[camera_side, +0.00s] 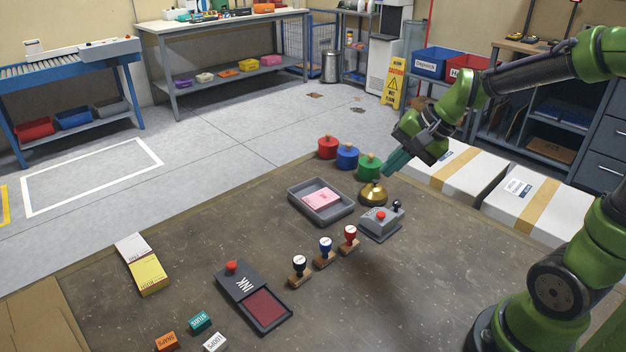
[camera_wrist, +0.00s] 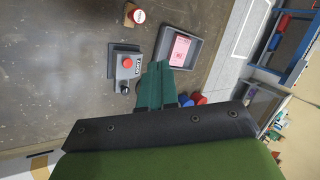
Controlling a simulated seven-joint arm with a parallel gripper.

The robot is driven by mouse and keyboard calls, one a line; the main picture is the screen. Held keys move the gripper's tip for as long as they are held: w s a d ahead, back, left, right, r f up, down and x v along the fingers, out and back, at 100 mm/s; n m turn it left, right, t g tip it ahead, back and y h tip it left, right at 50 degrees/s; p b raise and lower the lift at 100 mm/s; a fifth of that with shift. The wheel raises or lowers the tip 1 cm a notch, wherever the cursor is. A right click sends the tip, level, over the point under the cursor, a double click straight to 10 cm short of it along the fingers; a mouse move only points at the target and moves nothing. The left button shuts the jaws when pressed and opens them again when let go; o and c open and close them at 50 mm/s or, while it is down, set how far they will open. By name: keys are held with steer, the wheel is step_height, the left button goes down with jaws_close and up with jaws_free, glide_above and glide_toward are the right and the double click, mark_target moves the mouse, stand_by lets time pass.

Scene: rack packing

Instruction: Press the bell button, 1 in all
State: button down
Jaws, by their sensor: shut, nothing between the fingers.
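A grey box with a red button (camera_side: 381,224) stands close in front of the bell. A grey tray (camera_side: 296,196) with a pink pad lies left. Red (camera_side: 327,147), blue (camera_side: 347,156) and green (camera_side: 369,166) containers stand behind. Stamps (camera_side: 325,252) and an ink pad (camera_side: 265,309) are nearer.

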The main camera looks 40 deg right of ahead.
mark_target(375, 183)
steer(key=w+d+f+m+t+h, duration=0.1)
steer(key=w+d+f+m+t, duration=0.2)
steer(key=w+d+m, duration=0.8)
steer(key=shift+w+d+m, duration=0.2)
steer(key=shift+d+m, duration=0.3)
steer(key=shift+d, duration=0.4)
steer(key=shift+f, duration=4.4)
steer(key=shift+f, duration=0.4)
